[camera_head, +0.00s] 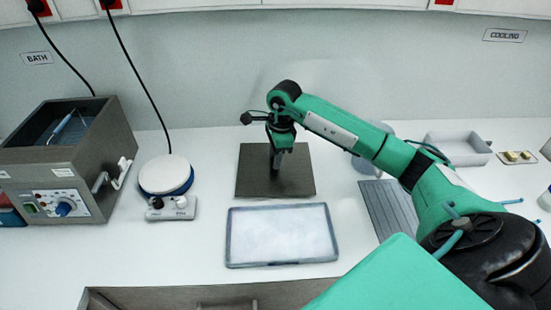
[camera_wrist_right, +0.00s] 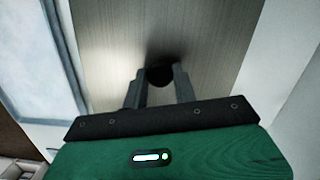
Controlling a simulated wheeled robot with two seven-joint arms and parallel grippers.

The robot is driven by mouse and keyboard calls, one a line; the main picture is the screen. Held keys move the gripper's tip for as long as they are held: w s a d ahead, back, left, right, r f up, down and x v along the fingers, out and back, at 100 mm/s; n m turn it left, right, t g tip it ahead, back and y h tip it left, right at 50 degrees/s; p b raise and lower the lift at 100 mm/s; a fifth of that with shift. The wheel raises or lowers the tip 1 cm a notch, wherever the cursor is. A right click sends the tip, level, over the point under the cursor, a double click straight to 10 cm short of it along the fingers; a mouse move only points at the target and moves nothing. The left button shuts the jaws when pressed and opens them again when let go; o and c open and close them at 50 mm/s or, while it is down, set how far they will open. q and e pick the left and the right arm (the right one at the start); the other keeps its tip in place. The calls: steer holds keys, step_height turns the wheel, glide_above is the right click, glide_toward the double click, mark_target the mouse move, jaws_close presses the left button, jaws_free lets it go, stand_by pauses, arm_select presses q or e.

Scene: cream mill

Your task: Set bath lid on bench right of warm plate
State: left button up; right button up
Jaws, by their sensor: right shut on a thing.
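The bath lid (camera_head: 250,180) is a flat, dark grey-brown metal plate to the right of the warm plate (camera_head: 166,175), a round white-topped heater with knobs. The lid looks level and at or very near the bench top; I cannot tell if it touches. My right gripper (camera_head: 275,160) points down over the lid's middle. In the right wrist view its fingers (camera_wrist_right: 160,78) are shut on the lid's black knob, with the brushed lid surface (camera_wrist_right: 115,50) below. The bath (camera_head: 60,155) stands at the far left, open on top. My left gripper is not in view.
A shallow tray with a pale surface (camera_head: 282,235) lies just in front of the lid. A ribbed grey panel (camera_head: 390,207) and a pale open box (camera_head: 457,148) lie to the right, partly behind my right arm. A drawer (camera_head: 180,298) is at the front edge.

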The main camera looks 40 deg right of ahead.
steer(key=shift+f, duration=0.85)
steer(key=o, duration=0.9)
steer(key=shift+f, duration=0.1)
